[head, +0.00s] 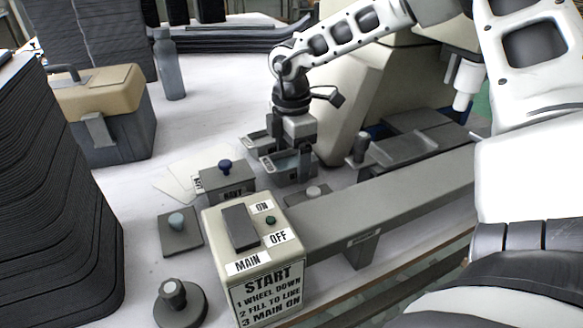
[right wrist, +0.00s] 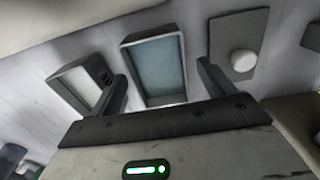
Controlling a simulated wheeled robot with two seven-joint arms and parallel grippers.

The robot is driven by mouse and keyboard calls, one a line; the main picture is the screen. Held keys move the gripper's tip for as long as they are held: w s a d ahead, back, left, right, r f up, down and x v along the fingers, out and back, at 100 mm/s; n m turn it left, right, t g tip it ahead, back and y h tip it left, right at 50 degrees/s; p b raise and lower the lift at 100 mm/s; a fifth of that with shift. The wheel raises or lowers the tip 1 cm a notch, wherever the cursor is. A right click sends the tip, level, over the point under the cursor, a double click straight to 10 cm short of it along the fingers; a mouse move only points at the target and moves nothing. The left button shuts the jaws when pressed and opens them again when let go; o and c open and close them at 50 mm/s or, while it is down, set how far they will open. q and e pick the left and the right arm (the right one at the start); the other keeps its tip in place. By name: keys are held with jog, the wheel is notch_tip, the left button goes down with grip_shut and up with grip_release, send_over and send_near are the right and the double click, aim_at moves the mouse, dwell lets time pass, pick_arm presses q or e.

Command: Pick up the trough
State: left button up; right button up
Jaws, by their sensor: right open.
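The trough (head: 290,167) is a small grey rectangular tray with a blue-grey inside, low over or on the white table under my right gripper (head: 289,152). In the right wrist view the trough (right wrist: 157,70) lies between the two spread fingers of my right gripper (right wrist: 162,82), its long sides running away from the palm. The fingers are open, one on each side of it, with visible gaps. Whether the fingers are down at its rim height is hard to tell. My left gripper is not in view.
A control box (head: 243,240) marked START stands in front, joined to a long grey beam (head: 395,195). A blue-knobbed box (head: 226,181) is left of the trough. In the right wrist view, a white-knobbed plate (right wrist: 238,60) and an open box (right wrist: 85,82) flank the trough closely.

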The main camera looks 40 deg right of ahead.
jog(key=c, duration=1.2)
jog(key=shift+c, duration=0.2)
